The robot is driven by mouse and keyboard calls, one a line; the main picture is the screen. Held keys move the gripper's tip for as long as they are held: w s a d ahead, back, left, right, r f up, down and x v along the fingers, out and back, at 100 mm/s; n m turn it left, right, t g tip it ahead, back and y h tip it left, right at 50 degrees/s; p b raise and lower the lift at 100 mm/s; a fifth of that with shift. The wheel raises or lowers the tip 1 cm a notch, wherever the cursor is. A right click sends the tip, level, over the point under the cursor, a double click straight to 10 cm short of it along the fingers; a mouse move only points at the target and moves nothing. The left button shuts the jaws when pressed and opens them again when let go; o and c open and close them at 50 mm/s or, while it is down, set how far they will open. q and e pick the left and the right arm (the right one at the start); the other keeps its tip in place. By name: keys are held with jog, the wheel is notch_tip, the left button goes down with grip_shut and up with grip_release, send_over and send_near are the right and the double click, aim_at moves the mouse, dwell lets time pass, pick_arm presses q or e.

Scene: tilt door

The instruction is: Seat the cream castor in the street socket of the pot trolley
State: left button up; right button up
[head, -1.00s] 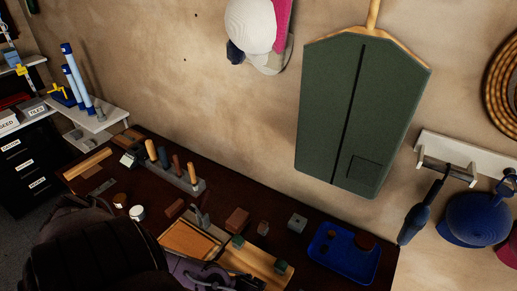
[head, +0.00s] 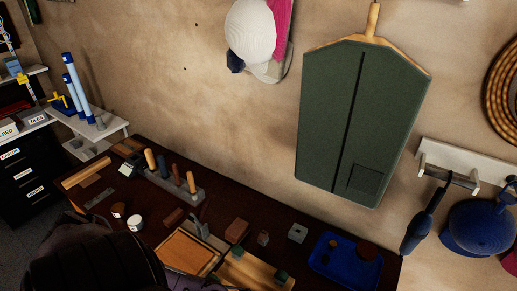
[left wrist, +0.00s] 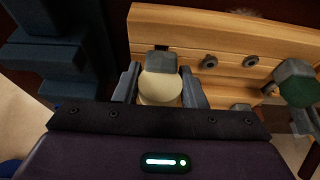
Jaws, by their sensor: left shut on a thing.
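The cream castor (left wrist: 160,87) sits between the two fingers of my left gripper (left wrist: 160,74) in the left wrist view, with its grey block end facing the wooden pot trolley (left wrist: 205,32). The block end overlaps the trolley's near edge in the picture; I cannot tell whether it is inside a socket. Two round dark fittings show on the trolley's boards. A green castor with a grey block (left wrist: 297,85) is at the trolley's right. In the head view the trolley (head: 250,270) lies at the bottom, and my arm hides the held castor. My right gripper is not in view.
On the dark bench (head: 130,190) are a blue tray (head: 345,262), a wooden tray (head: 188,252), a tool rack (head: 172,185) and several small blocks. A green board (head: 375,130) hangs on the wall above. The trolley fills the space ahead of my left gripper.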

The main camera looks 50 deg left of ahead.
pick_arm(q)
jog(key=shift+f+b, duration=0.3)
jog(key=shift+f, duration=0.35)
jog(key=o, duration=1.1)
jog(key=shift+r, duration=0.15)
jog(key=v, duration=0.7)
jog(key=shift+s+r, duration=0.2)
jog(key=shift+r, duration=0.05)
